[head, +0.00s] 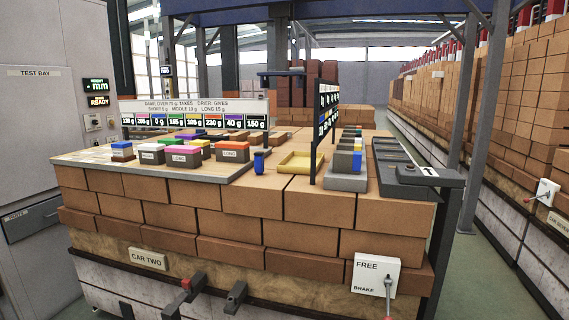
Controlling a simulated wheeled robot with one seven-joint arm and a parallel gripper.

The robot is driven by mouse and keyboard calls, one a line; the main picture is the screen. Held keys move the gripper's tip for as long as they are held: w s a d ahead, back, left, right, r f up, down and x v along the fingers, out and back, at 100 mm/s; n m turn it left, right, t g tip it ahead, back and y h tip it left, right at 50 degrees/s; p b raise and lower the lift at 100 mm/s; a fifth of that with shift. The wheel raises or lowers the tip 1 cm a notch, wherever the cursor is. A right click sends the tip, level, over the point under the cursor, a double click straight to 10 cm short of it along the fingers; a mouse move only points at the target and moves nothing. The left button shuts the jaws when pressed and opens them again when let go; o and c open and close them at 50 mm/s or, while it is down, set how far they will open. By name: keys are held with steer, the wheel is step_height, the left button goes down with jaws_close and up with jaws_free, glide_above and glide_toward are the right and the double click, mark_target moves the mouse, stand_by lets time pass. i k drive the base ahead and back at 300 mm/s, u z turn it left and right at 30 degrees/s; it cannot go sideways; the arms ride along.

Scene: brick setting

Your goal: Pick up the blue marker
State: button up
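A small upright blue piece (259,163), which looks like the blue marker, stands on the brick stack near its front edge. It is just right of the pale board (215,174) and left of a shallow yellow tray (287,168). Nothing touches it from above. A block with a blue top (122,146) sits at the left end of the board and is a different shape. My gripper is not in view.
Several colour-topped blocks, such as a pink-topped one (182,150), crowd the board. Right of the yellow tray stand a dark upright sign (324,120), a grey holder (345,182) with coloured blocks, and a dark tray (405,182). A brake box (375,275) projects in front.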

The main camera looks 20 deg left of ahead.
mark_target(258, 158)
steer(key=u, duration=0.25)
steer(key=i, duration=1.05)
steer(key=u, duration=0.9)
steer(key=i, duration=0.6)
steer(key=u, duration=0.45)
